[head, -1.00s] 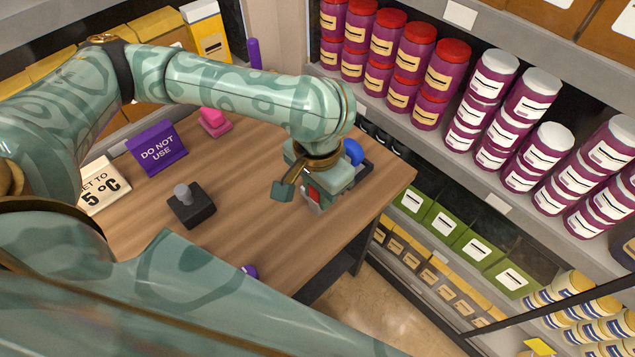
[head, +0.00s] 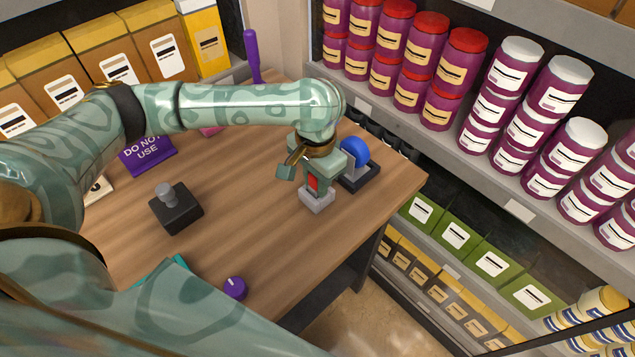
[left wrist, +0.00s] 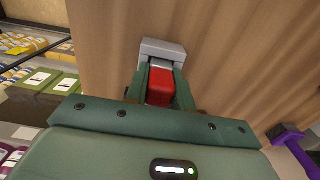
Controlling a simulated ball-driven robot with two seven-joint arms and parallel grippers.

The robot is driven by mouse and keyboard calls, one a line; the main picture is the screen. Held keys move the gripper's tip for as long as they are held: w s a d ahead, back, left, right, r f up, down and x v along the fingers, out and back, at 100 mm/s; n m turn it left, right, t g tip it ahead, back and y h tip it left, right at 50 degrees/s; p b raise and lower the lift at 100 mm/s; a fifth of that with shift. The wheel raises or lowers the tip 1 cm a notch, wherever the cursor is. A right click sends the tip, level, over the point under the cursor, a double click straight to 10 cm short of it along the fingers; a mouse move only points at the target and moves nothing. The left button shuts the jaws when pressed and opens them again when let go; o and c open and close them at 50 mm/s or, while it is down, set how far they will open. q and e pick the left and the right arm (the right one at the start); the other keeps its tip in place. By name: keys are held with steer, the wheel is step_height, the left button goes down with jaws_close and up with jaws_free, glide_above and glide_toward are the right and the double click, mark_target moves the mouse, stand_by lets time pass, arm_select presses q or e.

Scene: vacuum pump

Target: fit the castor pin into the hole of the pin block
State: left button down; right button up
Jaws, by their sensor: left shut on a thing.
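My left gripper (head: 312,188) points down over the right part of the table and is shut on a red piece, which I take to be the castor pin (head: 314,183). In the left wrist view the red piece (left wrist: 161,86) sits between the two fingers. A small light grey block (head: 318,201), which I take to be the pin block, is right at the fingertips. It also shows just beyond the red piece in the left wrist view (left wrist: 163,48). The fingers and red piece hide any hole, and I cannot tell how deep the piece sits. My right gripper is out of view.
A blue wheel on a black base (head: 355,153) stands close to the right of my gripper. A black block with a grey knob (head: 176,208), a purple knob (head: 235,288) and a purple sign (head: 148,154) are on the wooden table (head: 245,215). Stocked shelves stand behind and right.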

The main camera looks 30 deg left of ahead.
arm_select(q)
steer(key=shift+r, duration=0.1)
steer(key=c, duration=1.2)
jaws_free()
step_height(320, 180, up, 11)
steer(key=p, duration=0.5)
steer(key=shift+p, duration=0.35)
steer(key=shift+r, duration=0.6)
